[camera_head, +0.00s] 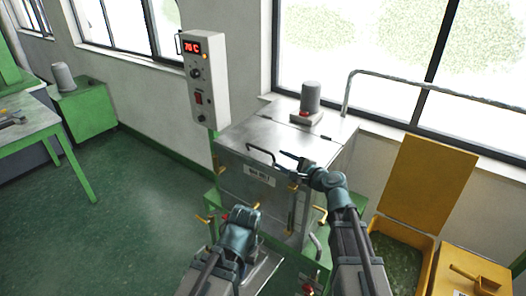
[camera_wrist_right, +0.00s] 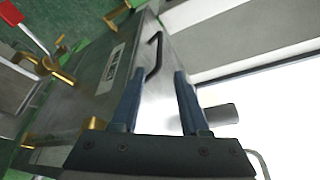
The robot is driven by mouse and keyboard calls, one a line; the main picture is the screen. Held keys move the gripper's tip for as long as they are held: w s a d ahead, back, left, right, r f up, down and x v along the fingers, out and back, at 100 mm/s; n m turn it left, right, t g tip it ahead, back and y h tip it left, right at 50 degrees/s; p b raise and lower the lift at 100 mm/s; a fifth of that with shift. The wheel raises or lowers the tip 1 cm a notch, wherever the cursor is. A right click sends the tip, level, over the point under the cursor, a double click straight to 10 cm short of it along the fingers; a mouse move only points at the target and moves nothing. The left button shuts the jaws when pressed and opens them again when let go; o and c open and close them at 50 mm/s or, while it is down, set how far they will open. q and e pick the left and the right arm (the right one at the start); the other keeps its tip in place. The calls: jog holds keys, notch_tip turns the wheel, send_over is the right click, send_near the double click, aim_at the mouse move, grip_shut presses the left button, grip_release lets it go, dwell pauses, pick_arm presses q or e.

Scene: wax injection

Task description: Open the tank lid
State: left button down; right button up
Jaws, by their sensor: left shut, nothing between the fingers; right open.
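The tank (camera_head: 240,185) is a grey metal box with a closed, flat lid (camera_head: 262,133) on top. A dark bar handle (camera_head: 260,152) sits at the lid's front edge. It also shows in the right wrist view as a dark handle (camera_wrist_right: 155,56), just beyond the fingertips. My right gripper (camera_head: 284,163) is open and empty, close to the right of the handle. Its two blue fingers (camera_wrist_right: 156,75) point toward the handle and appear apart from it. My left gripper (camera_head: 240,213) is shut and empty, low in front of the tank; its fingertips are hard to make out.
A control box (camera_head: 204,80) reading 70 C stands behind the tank's left side. A grey cylinder (camera_head: 311,96) is on the tank top's rear. Brass valves (camera_head: 253,194) project from the front. A yellow bin (camera_head: 385,250) with a raised lid stands right. Floor at left is clear.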

aim_at(265, 151)
jog(key=b+x, duration=0.2)
jog(key=x, duration=1)
jog(key=shift+f, duration=0.1)
grip_shut()
dwell(1.0)
